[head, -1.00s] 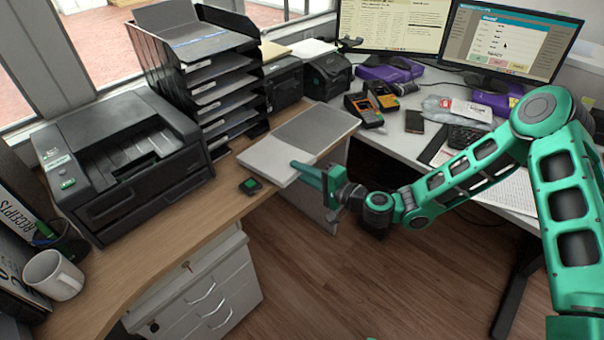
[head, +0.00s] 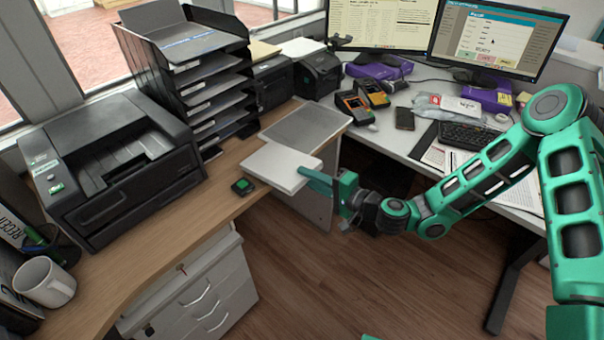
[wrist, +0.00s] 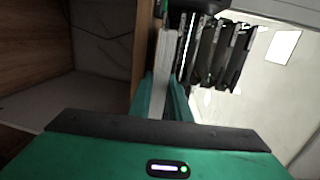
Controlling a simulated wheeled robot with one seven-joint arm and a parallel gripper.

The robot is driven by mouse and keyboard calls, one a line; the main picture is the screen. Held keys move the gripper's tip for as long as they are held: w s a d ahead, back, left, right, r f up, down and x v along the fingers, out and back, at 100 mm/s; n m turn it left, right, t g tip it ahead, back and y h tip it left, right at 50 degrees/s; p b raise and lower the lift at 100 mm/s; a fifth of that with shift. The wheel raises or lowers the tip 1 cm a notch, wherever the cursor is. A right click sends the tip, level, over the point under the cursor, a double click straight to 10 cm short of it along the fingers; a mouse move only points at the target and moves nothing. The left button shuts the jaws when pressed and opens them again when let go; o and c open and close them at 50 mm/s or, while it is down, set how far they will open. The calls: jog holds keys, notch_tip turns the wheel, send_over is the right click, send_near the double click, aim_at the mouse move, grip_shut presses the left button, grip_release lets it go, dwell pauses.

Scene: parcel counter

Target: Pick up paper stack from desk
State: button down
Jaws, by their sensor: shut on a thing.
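The white paper stack (head: 278,165) is at the right edge of the wooden desk (head: 210,225), in front of a grey flat panel. My green gripper (head: 318,178) reaches it from the right and is shut on its right edge. In the wrist view the paper stack (wrist: 163,62) shows edge-on as a pale strip between my two green fingers (wrist: 164,100). In the head view the stack looks slightly tilted at the desk edge. I cannot tell whether its far side still touches the desk.
A black printer (head: 115,165) and a black tray tower (head: 195,75) stand on the desk's left and back. A small black device with a green screen (head: 242,187) lies close to the stack. A white desk (head: 400,140) with card terminals (head: 362,103) and monitors is at right. Floor between is clear.

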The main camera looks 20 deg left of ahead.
jog(key=v, duration=1.7)
jog(key=shift+d+f, duration=0.2)
jog(key=shift+f, duration=0.05)
